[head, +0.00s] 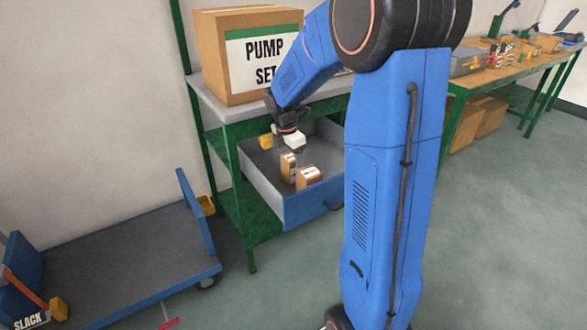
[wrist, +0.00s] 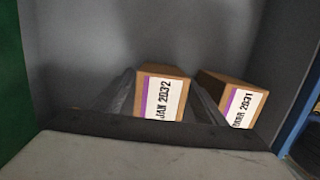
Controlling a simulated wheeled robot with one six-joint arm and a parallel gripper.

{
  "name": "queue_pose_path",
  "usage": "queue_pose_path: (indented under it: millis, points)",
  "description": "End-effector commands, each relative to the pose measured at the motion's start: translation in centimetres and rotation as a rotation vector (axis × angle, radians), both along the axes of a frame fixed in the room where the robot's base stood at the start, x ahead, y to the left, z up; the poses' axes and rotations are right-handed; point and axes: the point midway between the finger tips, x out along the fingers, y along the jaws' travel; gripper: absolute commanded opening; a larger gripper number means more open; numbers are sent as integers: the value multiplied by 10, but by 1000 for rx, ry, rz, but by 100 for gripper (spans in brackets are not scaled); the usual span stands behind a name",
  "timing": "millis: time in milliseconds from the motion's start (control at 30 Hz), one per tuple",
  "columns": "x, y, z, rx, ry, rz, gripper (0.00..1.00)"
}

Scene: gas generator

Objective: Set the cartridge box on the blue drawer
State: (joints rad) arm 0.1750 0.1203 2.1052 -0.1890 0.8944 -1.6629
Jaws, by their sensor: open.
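The blue drawer (head: 312,206) is pulled out under the workbench; its inside is grey. Two small brown cartons stand in it. The left carton (head: 288,168) shows in the wrist view (wrist: 160,98) with a white label reading JAN 2032 and a purple stripe. The right carton (head: 309,178) has a similar label, partly legible, ending in 2031, in the wrist view (wrist: 232,98). I cannot tell which is the cartridge box. My gripper (head: 291,148) is open over the left carton. In the wrist view its grey fingers (wrist: 163,85) flank that carton.
A large PUMP SET carton (head: 245,55) stands on the bench (head: 235,108) above the drawer. A yellow object (head: 265,142) is near the drawer's back left. A blue-ended flat cart (head: 125,255) is on the floor at left. Floor in front of the drawer is clear.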

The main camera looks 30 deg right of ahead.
Motion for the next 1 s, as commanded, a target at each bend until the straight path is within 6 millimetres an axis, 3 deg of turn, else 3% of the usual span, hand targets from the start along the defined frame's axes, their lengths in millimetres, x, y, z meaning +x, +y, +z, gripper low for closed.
queue_pose_path:
  millis: [400,600,767,867,1000]
  points:
    - [0,12,77,0,-4,1,65]
    - [0,15,101,0,-3,0,65]
    - [-3,18,109,0,-5,-7,65]
    - [-12,22,116,4,-26,-51,65]
    - [-42,37,128,20,-85,-190,65]
